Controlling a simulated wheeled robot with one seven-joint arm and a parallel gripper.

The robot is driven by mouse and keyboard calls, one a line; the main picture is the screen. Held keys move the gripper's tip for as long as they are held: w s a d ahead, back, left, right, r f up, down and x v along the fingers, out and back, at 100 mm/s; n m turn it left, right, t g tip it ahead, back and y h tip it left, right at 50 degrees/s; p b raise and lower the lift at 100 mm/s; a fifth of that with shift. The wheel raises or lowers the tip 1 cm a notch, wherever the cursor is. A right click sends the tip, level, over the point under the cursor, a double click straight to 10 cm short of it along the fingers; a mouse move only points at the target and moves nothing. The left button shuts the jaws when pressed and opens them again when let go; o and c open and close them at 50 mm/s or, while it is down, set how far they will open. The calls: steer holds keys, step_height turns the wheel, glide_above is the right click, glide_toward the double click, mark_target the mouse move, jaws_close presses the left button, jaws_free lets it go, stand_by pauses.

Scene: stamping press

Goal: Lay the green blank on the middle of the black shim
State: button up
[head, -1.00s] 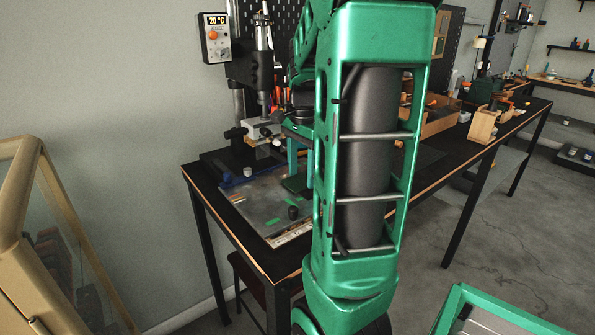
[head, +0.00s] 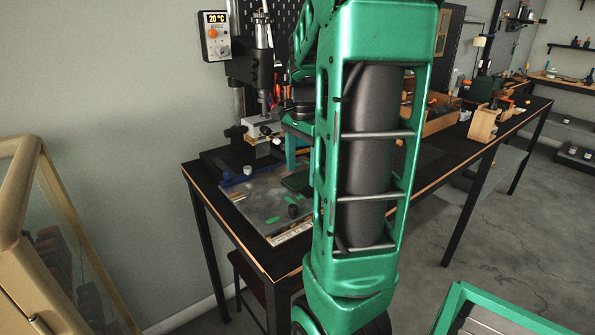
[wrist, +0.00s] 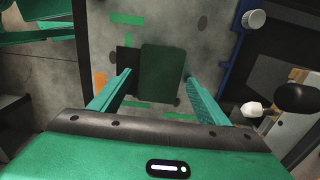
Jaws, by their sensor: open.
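The dark green rectangular blank (wrist: 163,74) lies flat in the wrist view, between my fingers. The black shim (wrist: 127,62) shows as a dark strip along the blank's left edge. The blank appears to cover the rest of it, off to the right. My gripper (wrist: 160,78) is open, one finger on each side of the pair; the right fingertip is close to the blank's right edge. I cannot tell the height of the fingers above it. In the head view the dark green blank (head: 296,182) shows partly, beside my arm, which hides much of the area.
Green tape strips (wrist: 126,18) mark the grey plate around the pair. A blue edge strip (wrist: 236,52) and a white knob (wrist: 253,19) are to the right. The press (head: 264,70) rises behind.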

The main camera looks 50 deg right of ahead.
steer(key=shift+r, duration=3.25)
